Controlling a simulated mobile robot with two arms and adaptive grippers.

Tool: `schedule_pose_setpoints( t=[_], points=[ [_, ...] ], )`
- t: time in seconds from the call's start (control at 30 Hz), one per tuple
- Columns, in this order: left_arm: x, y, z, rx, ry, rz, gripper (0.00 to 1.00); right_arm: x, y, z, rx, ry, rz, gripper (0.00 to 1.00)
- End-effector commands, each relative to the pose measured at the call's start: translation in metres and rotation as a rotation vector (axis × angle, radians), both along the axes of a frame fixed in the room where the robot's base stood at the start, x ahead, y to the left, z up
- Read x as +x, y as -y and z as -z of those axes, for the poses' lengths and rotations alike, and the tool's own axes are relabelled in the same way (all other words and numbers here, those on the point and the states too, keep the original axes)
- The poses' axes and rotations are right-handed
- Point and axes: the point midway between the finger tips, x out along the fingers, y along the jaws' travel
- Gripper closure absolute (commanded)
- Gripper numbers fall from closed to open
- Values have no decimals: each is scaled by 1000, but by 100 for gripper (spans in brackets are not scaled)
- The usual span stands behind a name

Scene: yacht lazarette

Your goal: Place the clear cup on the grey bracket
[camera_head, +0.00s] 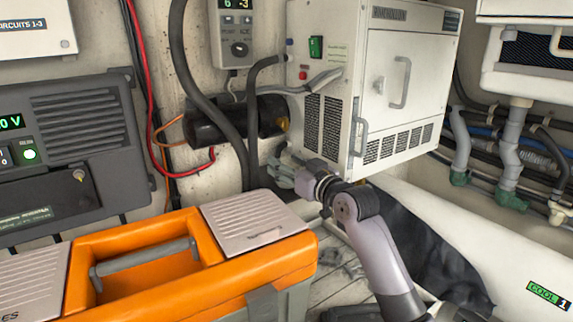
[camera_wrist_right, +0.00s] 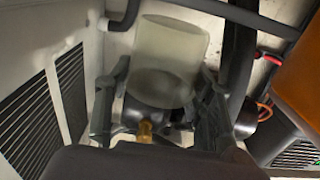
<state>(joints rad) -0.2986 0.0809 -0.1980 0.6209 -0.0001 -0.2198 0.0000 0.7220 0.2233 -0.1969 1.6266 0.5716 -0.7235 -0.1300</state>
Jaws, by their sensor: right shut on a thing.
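The clear cup (camera_wrist_right: 172,48) is a translucent, pale cylinder in the right wrist view. My right gripper (camera_wrist_right: 160,98) has one finger on each side of it and is shut on it. In the head view my right gripper (camera_head: 283,175) is in front of the lower left side of the white cabinet, near the black cylinder. I cannot make out the cup clearly there. I cannot pick out the grey bracket in either view. My left gripper is not in view.
The white vented cabinet (camera_head: 405,82) stands close to my right gripper. A black cylinder (camera_head: 210,122) with a brass fitting (camera_wrist_right: 145,130) and dark hoses (camera_head: 190,80) lie close behind. An orange toolbox (camera_head: 285,258) fills the front left. A white pipe (camera_head: 460,235) runs at the right.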

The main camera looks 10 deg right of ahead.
Motion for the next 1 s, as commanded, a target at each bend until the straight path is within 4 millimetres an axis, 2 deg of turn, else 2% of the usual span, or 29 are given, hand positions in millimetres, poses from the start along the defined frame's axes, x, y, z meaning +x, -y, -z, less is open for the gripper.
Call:
schedule_pose_setpoints(
  t=[0.1,0.5,0.53,0.8,1.0],
  points=[
    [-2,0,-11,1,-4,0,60,3,-1,7,3,-1,-1,70],
    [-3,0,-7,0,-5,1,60,3,-1,16,0,1,-1,70],
    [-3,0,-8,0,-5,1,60,3,-1,16,0,1,-1,50],
    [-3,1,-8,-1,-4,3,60,3,-1,15,0,1,-1,32],
    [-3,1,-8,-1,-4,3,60,3,-1,15,0,1,-1,31]
  ],
)
